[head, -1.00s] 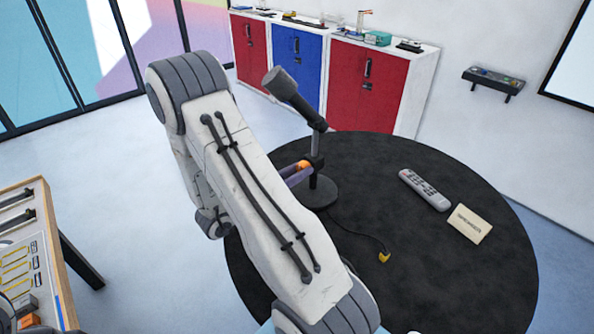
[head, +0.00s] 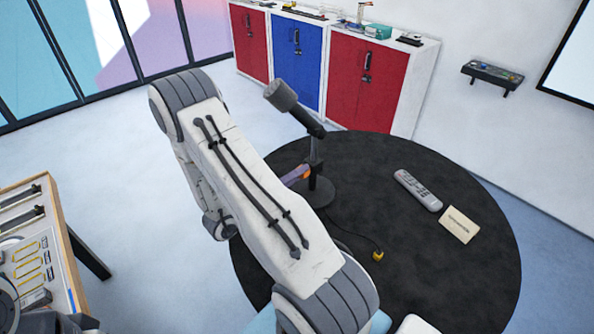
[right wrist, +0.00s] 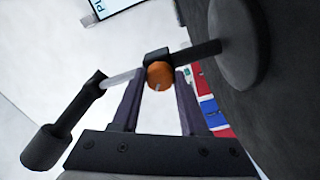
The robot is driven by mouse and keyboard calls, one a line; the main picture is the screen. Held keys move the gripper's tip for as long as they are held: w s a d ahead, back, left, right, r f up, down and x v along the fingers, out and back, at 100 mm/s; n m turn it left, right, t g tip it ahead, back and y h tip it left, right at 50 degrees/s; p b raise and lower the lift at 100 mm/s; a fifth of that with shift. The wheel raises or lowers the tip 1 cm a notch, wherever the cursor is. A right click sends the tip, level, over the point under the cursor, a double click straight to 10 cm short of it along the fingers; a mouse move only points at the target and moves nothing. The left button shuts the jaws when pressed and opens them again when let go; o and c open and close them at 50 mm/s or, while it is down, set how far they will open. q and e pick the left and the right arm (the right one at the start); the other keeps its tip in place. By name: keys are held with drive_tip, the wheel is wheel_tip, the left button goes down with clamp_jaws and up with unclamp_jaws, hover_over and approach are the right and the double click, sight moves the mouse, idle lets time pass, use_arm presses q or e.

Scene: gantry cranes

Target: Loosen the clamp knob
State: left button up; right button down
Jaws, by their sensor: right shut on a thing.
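A dark stand (head: 317,190) with a round foot is on the black round table. A post rises from it to a slanted arm with a thick grey cylindrical head (head: 280,95). The orange clamp knob (right wrist: 160,75) is on the post's side, beside a black collar (right wrist: 157,57). My right gripper (head: 301,174) has purple fingers and is shut on the knob; in the right wrist view the knob sits between the fingertips. In the head view only a sliver of orange shows, and my right arm covers part of the table. My left gripper is not in view.
On the round table (head: 430,270) are a grey remote (head: 418,190), a cream card (head: 459,225) and a cable with a yellow end (head: 378,256). A wooden-edged panel table (head: 40,250) is at the left. Red and blue cabinets (head: 365,85) stand behind.

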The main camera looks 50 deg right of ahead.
drive_tip(key=n, duration=0.5)
drive_tip(key=shift+n, duration=0.3)
idle(0.5)
drive_tip(key=shift+c, duration=2.2)
unclamp_jaws()
